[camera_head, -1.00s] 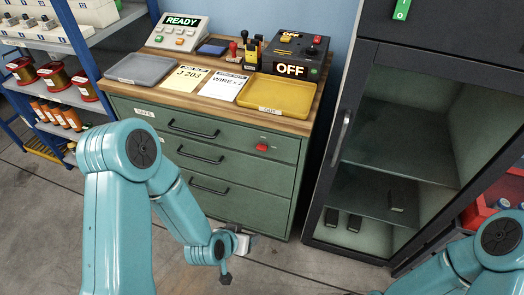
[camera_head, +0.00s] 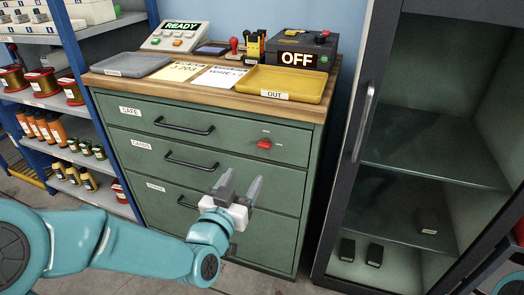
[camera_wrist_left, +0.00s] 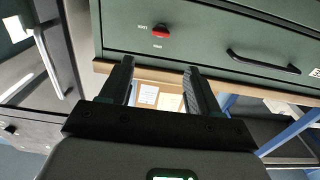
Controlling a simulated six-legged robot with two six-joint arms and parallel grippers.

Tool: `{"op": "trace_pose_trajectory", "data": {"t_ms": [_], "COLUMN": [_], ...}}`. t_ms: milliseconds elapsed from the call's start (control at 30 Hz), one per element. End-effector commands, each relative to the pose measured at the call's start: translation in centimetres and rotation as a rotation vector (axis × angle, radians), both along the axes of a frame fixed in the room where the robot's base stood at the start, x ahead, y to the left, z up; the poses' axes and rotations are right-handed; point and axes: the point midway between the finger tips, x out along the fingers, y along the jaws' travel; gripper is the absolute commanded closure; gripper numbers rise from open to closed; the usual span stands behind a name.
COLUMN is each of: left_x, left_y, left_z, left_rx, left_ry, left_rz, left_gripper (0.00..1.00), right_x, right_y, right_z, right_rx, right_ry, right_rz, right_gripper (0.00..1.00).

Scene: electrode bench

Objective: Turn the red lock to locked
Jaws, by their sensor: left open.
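The red lock (camera_head: 264,144) is a small red knob on the right part of the green cabinet's top drawer front (camera_head: 215,138), with small labels near it. In the left wrist view the red lock (camera_wrist_left: 160,30) shows beyond and above the fingers, apart from them. My left gripper (camera_head: 241,188) is open and empty, in front of the cabinet and below the lock. It also shows in the left wrist view (camera_wrist_left: 157,75). My right gripper is out of view; only a bit of that arm shows at the lower right corner.
The cabinet top holds a grey tray (camera_head: 130,64), a yellow OUT tray (camera_head: 285,84), paper cards, a READY panel (camera_head: 178,36) and an OFF box (camera_head: 300,53). A glass-door cabinet (camera_head: 366,110) stands right, a shelf with spools (camera_head: 43,82) left. Drawer handles (camera_head: 185,126) stick out.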

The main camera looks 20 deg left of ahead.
Motion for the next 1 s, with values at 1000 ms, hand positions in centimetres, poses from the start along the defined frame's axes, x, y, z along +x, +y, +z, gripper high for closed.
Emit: {"op": "trace_pose_trajectory", "data": {"t_ms": [1000], "left_x": [13.8], "left_y": [-0.5], "left_z": [0.0], "left_rx": [0.0], "left_ry": [0.002], "left_rz": [0.0], "left_gripper": [0.38], "right_x": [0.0], "right_y": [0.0], "right_z": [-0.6], "right_rx": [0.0], "right_ry": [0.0], "right_rz": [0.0], "right_gripper": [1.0]}}
